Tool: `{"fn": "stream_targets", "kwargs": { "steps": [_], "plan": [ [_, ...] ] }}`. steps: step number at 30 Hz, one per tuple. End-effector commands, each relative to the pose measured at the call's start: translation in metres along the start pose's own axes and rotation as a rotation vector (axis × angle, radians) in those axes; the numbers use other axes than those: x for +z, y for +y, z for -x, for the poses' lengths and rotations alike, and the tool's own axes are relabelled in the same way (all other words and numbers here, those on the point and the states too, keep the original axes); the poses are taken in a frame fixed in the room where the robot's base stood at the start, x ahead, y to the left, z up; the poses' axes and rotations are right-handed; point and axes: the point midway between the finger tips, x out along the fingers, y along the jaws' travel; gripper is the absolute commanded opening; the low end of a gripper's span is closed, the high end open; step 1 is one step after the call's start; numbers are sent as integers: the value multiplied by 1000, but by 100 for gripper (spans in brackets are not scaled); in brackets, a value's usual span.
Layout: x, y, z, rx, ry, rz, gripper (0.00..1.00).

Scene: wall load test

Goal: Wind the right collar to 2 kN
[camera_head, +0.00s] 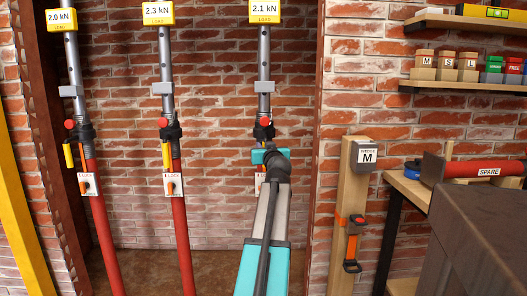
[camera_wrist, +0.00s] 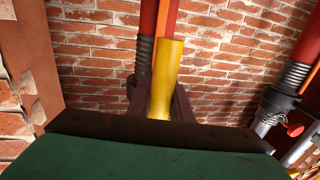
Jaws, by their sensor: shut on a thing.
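The right prop (camera_head: 264,72) stands upright with a grey upper tube, and its yellow load display (camera_head: 265,10) reads 2.1 kN. Its dark collar (camera_head: 264,131) sits below a red button. My gripper (camera_head: 268,157) is at the collar, partly hidden by my arm. In the wrist view my gripper (camera_wrist: 160,100) is shut on a yellow handle (camera_wrist: 166,75) beside a dark threaded part (camera_wrist: 144,58). The prop's lower tube and lock label are mostly hidden behind my arm in the head view.
The middle prop (camera_head: 165,70) reads 2.3 kN and the left prop (camera_head: 73,65) reads 2.0 kN. A wooden post (camera_head: 346,205) marked M stands to the right. A bench with a red spare tube (camera_head: 470,168) and shelves of small blocks are further right.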

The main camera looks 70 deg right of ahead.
Motion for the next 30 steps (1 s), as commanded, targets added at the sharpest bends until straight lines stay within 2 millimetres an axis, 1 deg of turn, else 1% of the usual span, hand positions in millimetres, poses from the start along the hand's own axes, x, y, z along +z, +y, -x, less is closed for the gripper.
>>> {"fn": "stream_targets", "kwargs": {
  "steps": [1,5,6,8,9,20,26,30],
  "plan": [
    [1,0,3,0,-2,1,0],
    [0,-1,3,-1,-2,2,0],
    [0,-2,3,-1,-1,2,26],
    [0,-2,2,-2,-1,2,36],
    [0,-2,2,-2,0,2,38],
    [-1,-3,2,-2,1,1,38],
    [-1,-2,10,-2,1,1,38],
    [-1,-3,21,-2,1,1,38]
  ]
}}
